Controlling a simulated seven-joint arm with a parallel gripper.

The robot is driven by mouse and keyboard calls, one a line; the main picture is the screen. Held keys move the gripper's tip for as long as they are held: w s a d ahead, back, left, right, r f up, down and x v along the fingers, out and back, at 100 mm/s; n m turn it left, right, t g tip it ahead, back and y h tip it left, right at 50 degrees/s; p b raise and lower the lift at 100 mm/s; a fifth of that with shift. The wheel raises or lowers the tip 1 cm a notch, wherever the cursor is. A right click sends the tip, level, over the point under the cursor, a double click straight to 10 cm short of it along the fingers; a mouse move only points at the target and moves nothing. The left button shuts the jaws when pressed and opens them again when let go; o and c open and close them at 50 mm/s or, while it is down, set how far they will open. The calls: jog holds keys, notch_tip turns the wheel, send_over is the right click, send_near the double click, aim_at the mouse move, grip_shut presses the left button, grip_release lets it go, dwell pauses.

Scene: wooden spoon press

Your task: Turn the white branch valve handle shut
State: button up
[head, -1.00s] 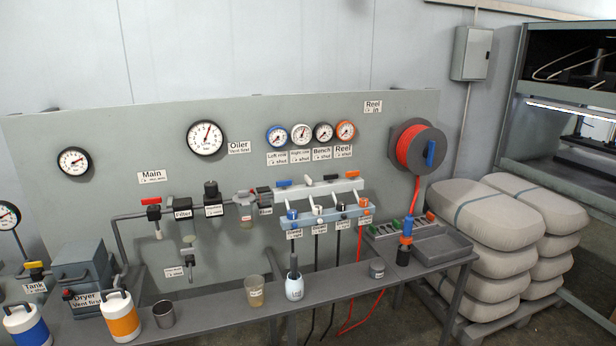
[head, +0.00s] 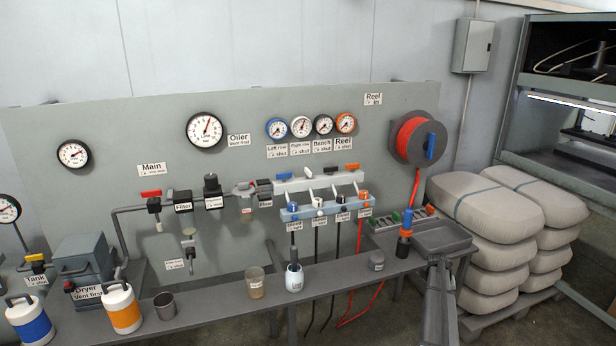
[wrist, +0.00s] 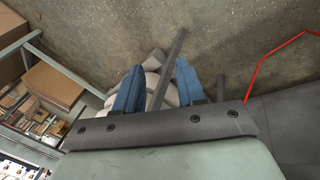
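A pale manifold bar (head: 290,186) on the grey panel carries a row of branch valve handles in blue, white, black and orange. The white handle (head: 308,173) is second from the left, between the blue and black ones. It is small and blends with the pale bar, so its angle is hard to tell. My gripper (wrist: 160,66) shows in the wrist view with its two blue fingers apart and nothing visibly held. A grey bar shows between the fingers, apparently in the background. In the head view my grey arm rises at the lower right, well away from the handles.
A bench (head: 210,309) runs below the panel. A white bottle (head: 294,280), a beaker (head: 255,284) and a blue-orange tool (head: 405,232) stand on it. A red hose reel (head: 412,140) juts out at right. Stacked sacks (head: 490,240) stand beyond the bench.

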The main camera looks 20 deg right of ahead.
jog(key=s+d+r+m+h, duration=0.1)
jog(key=d+r, duration=0.8)
jog(key=d, duration=0.2)
jog(key=s+d+r+m+h, duration=0.1)
jog(key=s+d+r, duration=0.1)
jog(key=d+r, duration=0.8)
jog(key=w+d+r, duration=0.2)
jog(key=w+r, duration=0.4)
jog(key=r, duration=0.3)
jog(key=w+a+r+n+t+y, duration=0.1)
jog(key=w+a+r, duration=0.3)
jog(key=w+a, duration=0.25)
jog(key=w+a+r+n, duration=0.1)
jog(key=w+a+r, duration=0.2)
jog(key=w+a, duration=0.35)
notch_tip(320, 180, up, 23)
jog(key=n+y, duration=0.5)
jog(key=n, duration=0.2)
send_over(308, 170)
jog(key=f, duration=1.3)
jog(key=shift+w+f, duration=0.15)
jog(key=shift+w, duration=0.05)
